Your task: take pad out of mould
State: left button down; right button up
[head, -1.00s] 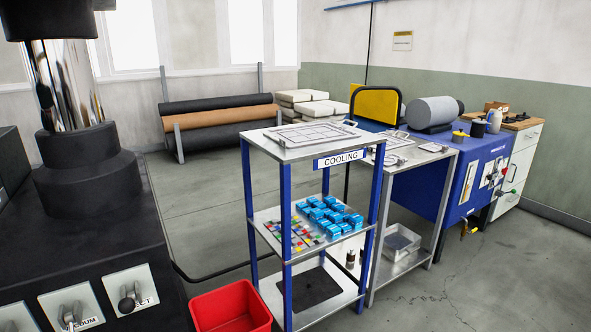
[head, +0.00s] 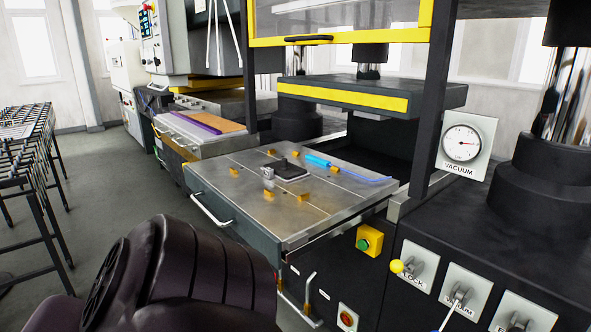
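A metal platen (head: 230,175) with a front handle is drawn out of the press in the head view. On it lies a small dark piece (head: 291,170) with a grey metal block beside it, between several brass-coloured blocks. I cannot tell whether the dark piece is the pad or part of the mould. Neither of my grippers is in view. A dark link of my own arm fills the bottom left.
A blue tool (head: 318,160) with a blue hose lies on the platen. The raised yellow-edged press plate (head: 370,92) hangs behind it. A vacuum gauge (head: 462,142) and levers (head: 458,298) are at the right. A roller table (head: 32,150) stands at the left, with open floor between.

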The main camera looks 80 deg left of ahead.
aim_at(287, 171)
jog(key=u, duration=2)
jog(key=i+j+u, duration=0.1)
jog(key=j+u, duration=0.2)
